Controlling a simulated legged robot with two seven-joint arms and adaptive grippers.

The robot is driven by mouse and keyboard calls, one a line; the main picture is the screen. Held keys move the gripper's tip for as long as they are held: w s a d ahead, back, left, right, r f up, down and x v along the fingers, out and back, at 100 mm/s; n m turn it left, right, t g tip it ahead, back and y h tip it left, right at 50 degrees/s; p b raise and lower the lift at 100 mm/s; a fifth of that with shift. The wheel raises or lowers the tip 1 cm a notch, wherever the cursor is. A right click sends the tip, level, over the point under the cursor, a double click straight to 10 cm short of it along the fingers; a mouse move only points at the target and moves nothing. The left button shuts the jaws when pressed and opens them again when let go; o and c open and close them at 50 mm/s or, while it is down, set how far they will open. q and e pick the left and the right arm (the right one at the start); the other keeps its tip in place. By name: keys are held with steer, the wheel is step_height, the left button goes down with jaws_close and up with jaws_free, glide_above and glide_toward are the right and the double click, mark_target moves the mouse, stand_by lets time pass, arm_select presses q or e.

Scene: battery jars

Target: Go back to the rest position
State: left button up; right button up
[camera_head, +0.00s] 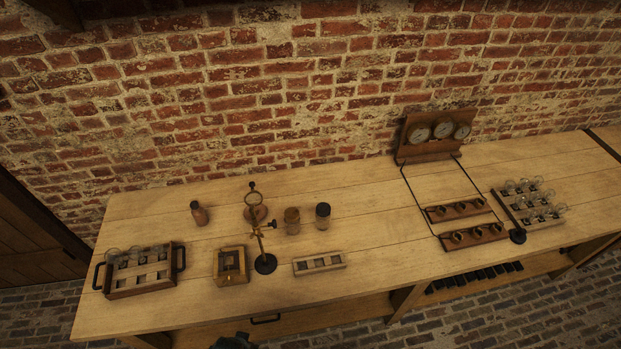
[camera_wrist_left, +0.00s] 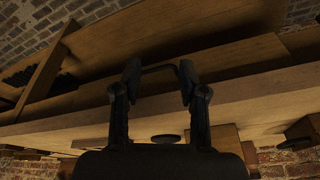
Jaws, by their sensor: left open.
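My left gripper (camera_wrist_left: 160,82) is open in the left wrist view, its two black fingers apart. A dark bar that looks like a handle (camera_wrist_left: 160,68) shows between and beyond the fingertips; I cannot tell whether they touch it. In the head view a dark handle (camera_head: 265,320) sits on the bench front below the top. A small dark shape (camera_head: 232,341) at the bottom edge may be part of my left arm. My right gripper is in neither view.
The wooden bench (camera_head: 380,205) carries a handled jar tray (camera_head: 145,285), a small wooden box (camera_head: 230,266), a ring stand (camera_head: 265,263), several bottles, an empty slotted rack (camera_head: 319,263), a gauge panel (camera_head: 437,134) and a jar rack (camera_head: 530,206) at right. A shelf with dark items lies below.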

arm_select(q)
steer(key=s+f+g+b, duration=0.1)
steer(key=s+f, duration=0.2)
steer(key=f, duration=0.9)
steer(key=s+f+b, duration=0.1)
steer(key=s+f, duration=0.2)
steer(key=f, duration=0.9)
steer(key=s+a+f+g+b, duration=0.1)
steer(key=s+a+f, duration=0.2)
steer(key=s+f, duration=0.9)
steer(key=s, duration=0.3)
steer(key=shift+a, duration=0.2)
steer(key=shift+o, duration=0.2)
